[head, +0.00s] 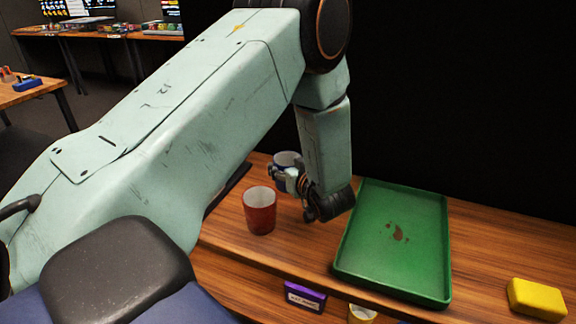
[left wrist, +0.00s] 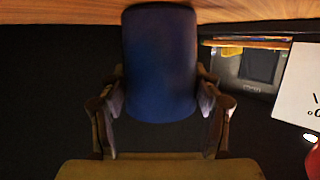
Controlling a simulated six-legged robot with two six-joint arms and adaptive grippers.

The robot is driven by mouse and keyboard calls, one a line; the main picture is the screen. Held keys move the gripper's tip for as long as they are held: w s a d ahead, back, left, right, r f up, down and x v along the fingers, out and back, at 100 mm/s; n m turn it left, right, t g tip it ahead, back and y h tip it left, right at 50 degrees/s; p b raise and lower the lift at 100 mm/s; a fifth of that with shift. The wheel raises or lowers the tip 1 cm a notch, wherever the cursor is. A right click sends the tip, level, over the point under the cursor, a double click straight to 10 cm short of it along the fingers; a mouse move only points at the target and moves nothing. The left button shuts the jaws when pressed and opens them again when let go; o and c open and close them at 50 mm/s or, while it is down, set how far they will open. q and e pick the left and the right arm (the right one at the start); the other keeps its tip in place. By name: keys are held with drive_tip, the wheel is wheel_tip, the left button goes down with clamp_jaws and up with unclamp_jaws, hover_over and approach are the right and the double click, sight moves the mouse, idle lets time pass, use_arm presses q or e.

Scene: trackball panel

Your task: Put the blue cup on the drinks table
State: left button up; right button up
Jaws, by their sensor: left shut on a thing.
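The blue cup (head: 287,160) stands upright or nearly so at the back of the wooden table (head: 480,222) in the head view, with a pale inside. My left gripper (head: 282,178) is shut on it, its fingers at the cup's near side. In the left wrist view the blue cup (left wrist: 160,65) fills the middle, with a finger of my left gripper (left wrist: 160,105) on each side of it. I cannot tell whether the cup touches the table. My right gripper is not in view.
A red cup (head: 260,210) stands just in front of the blue cup. A green tray (head: 395,250) lies to the right, a yellow block (head: 537,298) at far right. A purple box (head: 305,296) sits below the front edge. Other tables (head: 100,36) stand at the back left.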

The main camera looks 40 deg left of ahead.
use_arm(q)
drive_tip(key=o, duration=1.2)
drive_tip(key=shift+f, duration=0.15)
drive_tip(key=shift+r, duration=0.3)
drive_tip(key=p+v, duration=0.8)
drive_tip(key=v, duration=0.3)
drive_tip(key=shift+s+d, duration=0.2)
drive_tip(key=shift+d, duration=0.15)
